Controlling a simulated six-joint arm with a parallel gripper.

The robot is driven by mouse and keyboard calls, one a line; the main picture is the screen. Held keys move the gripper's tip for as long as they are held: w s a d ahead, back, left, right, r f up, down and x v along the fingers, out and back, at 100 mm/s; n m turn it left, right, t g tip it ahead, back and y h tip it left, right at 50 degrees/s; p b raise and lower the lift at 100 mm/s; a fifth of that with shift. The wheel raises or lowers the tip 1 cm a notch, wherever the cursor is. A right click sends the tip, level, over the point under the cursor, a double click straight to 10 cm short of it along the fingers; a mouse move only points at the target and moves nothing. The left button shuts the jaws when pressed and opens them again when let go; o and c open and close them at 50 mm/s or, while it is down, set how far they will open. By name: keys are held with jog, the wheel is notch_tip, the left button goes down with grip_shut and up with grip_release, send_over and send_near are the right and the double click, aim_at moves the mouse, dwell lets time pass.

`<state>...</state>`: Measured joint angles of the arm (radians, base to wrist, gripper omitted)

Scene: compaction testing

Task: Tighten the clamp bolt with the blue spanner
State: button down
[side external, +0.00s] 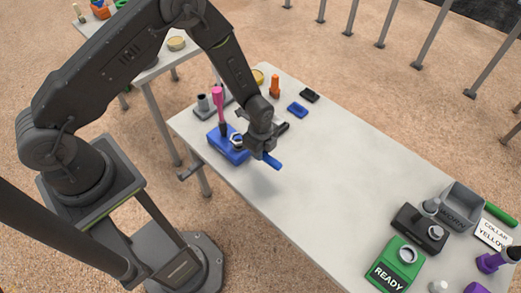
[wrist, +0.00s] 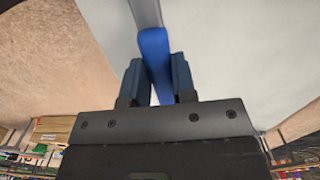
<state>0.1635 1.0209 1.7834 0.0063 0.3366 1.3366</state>
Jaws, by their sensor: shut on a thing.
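My gripper (side external: 261,150) is shut on the blue handle of the spanner (side external: 272,161). In the wrist view the spanner (wrist: 154,50) lies between the two fingers (wrist: 156,80), with its grey metal shaft running out of the top of the picture. In the side view a pale metal ring (side external: 237,141), which looks like the spanner's head, shows at the right end of a blue block (side external: 224,148). The clamp bolt cannot be made out, and I cannot tell whether the head is around it. A pink-handled tool (side external: 219,105) stands upright at the block.
The grey table (side external: 320,170) is clear in the middle. Behind lie an orange piece (side external: 275,86), a small blue block (side external: 297,109) and a black one (side external: 309,95). At the right stand a green READY block (side external: 397,264), a black fixture (side external: 420,228) and a grey bin (side external: 462,204).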

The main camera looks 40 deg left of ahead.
jog(key=shift+r, duration=1.15)
jog(key=c, duration=1.5)
grip_release()
jog(key=shift+c, duration=0.2)
grip_shut()
jog(key=s+a+r+n, duration=0.2)
jog(key=a+r+n, duration=0.9)
jog(key=r+n, duration=0.4)
jog(key=shift+s+a+n, duration=0.3)
jog(key=shift+n, duration=0.8)
